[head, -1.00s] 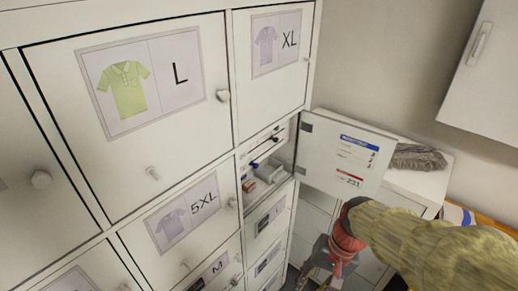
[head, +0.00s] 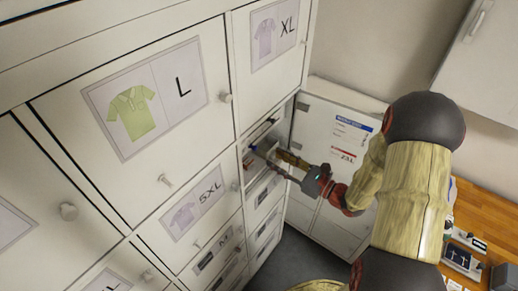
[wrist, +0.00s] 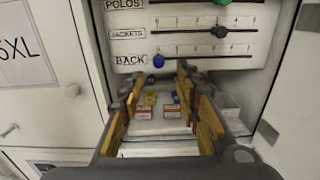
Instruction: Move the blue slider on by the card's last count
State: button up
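In the wrist view the blue slider (wrist: 158,61) sits at the left end of the bottom rail, labelled BACK, on a white panel. My gripper (wrist: 160,80) is open, its two fingers apart and pointing at the panel just below the blue slider. Nothing is between the fingertips. In the head view my gripper (head: 268,155) reaches into the open compartment. The card (head: 350,130) is on the inside of the open door, with a blue heading and a red one; its small print is too blurred to read here.
Above are a dark slider (wrist: 219,31) on the JACKETS rail and a green slider (wrist: 222,2) on the POLOS rail. Small boxes (wrist: 145,112) lie on the compartment floor beneath the fingers. The compartment walls and open door stand close on both sides.

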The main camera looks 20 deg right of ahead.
aim_at(256, 149)
jog(key=p+x, duration=0.1)
jog(key=x, duration=0.6)
jog(key=shift+w+a, duration=0.25)
jog(key=shift+a, duration=0.05)
jog(key=c, duration=0.3)
grip_shut()
jog(key=shift+d, duration=0.1)
dwell(0.4)
